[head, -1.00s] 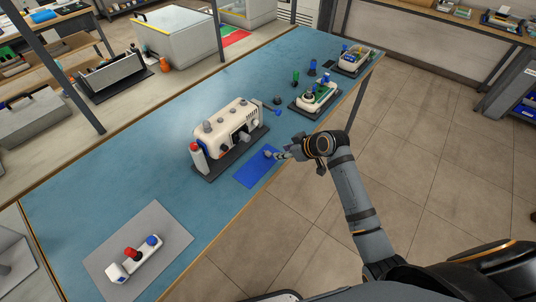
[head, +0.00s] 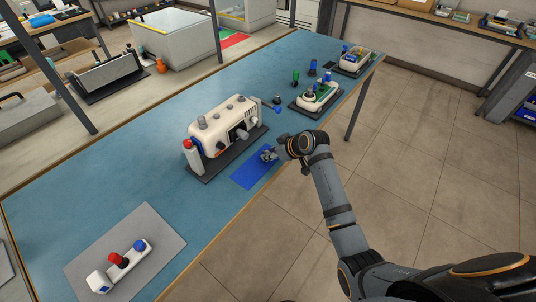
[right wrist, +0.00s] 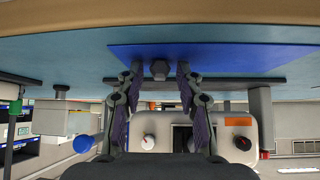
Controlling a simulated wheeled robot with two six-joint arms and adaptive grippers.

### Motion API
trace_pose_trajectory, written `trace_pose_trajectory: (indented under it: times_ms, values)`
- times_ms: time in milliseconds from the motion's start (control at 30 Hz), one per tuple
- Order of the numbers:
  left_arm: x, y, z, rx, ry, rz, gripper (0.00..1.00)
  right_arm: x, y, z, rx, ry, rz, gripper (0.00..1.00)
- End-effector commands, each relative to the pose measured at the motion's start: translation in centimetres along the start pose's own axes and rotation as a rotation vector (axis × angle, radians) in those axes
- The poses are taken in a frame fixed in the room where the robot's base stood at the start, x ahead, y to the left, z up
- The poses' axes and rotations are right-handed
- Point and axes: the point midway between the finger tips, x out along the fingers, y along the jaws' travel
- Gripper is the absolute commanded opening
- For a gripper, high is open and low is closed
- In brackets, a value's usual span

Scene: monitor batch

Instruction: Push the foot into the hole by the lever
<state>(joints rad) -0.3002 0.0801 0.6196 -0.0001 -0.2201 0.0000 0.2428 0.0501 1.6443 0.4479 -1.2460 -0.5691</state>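A small grey foot (right wrist: 159,68) stands on a blue mat (head: 247,178) in front of the white monitor (head: 215,130). In the right wrist view the foot is between the two fingers of my right gripper (right wrist: 158,72), with a gap on each side. The gripper is open, low over the mat; in the head view the right gripper (head: 270,154) largely covers the foot. The monitor's face shows in the right wrist view with white knobs (right wrist: 148,142), a dark opening (right wrist: 181,138) and an orange label (right wrist: 238,121). I cannot tell which part is the lever. My left gripper is out of view.
The monitor stands on a dark base (head: 207,170), with a red-topped white cylinder (head: 192,154) at its left end. A grey mat (head: 165,246) at the near left holds a white unit with red and blue knobs. Two trays with parts (head: 313,97) (head: 354,62) stand farther right.

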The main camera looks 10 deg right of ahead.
Motion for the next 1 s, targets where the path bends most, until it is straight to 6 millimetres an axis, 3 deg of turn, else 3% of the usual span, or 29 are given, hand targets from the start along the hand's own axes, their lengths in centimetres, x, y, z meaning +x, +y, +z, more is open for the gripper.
trace_pose_trajectory:
  times_ms: [33,267,1000]
  values:
    - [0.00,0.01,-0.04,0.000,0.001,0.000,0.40,-0.01,0.00,0.01,0.000,0.000,0.000,0.29]
    - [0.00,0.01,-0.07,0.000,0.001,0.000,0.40,-0.01,0.01,0.03,0.000,0.000,0.000,0.00]
    - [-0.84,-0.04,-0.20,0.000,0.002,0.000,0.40,-0.38,0.00,-0.31,0.000,-0.001,0.000,0.00]
